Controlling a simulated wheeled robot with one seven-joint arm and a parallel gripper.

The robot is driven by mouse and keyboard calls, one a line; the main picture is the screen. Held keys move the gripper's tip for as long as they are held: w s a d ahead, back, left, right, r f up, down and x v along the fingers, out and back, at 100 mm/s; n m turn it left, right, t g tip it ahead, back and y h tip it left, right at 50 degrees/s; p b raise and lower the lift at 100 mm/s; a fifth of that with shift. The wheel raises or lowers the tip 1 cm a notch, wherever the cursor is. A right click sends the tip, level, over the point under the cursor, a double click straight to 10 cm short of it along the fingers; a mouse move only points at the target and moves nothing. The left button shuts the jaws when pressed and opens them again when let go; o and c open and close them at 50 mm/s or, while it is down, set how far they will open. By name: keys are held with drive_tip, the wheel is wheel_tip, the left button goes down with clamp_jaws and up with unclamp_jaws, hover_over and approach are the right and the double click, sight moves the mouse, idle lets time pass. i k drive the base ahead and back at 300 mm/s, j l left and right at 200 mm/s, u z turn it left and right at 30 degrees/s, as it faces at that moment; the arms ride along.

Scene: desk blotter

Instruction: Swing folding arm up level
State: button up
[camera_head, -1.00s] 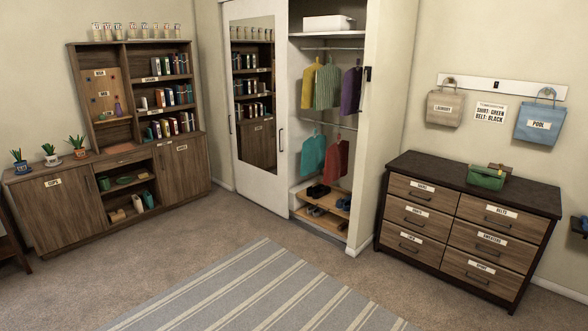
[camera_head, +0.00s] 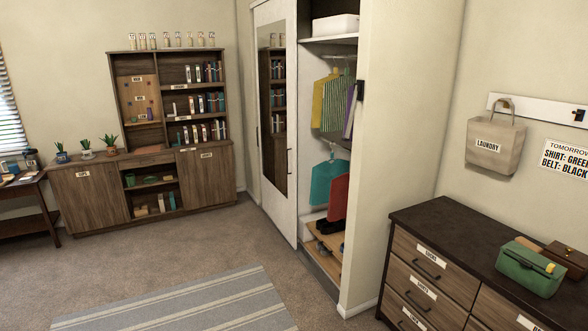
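My gripper is not in view. No part that I can clearly identify as a folding arm shows. A small black fitting (camera_head: 360,90) is mounted on the edge of the closet's right side wall (camera_head: 405,130); it is too small to tell whether it folds or how it is set. A white rail (camera_head: 545,110) on the right wall carries a dark hook or plate (camera_head: 579,115), cut near the picture's edge. A beige laundry bag (camera_head: 496,146) hangs from this rail.
The closet (camera_head: 338,40) holds hanging clothes. A shelf cabinet (camera_head: 205,180) stands at the back left. The striped rug (camera_head: 180,310) and carpet ahead are clear.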

sight(347, 138)
drive_tip(key=i+l, duration=0.1)
drive_tip(key=l, duration=0.55)
drive_tip(key=i+l+u, duration=0.15)
drive_tip(key=l, duration=1.1)
drive_tip(key=i+u, duration=0.05)
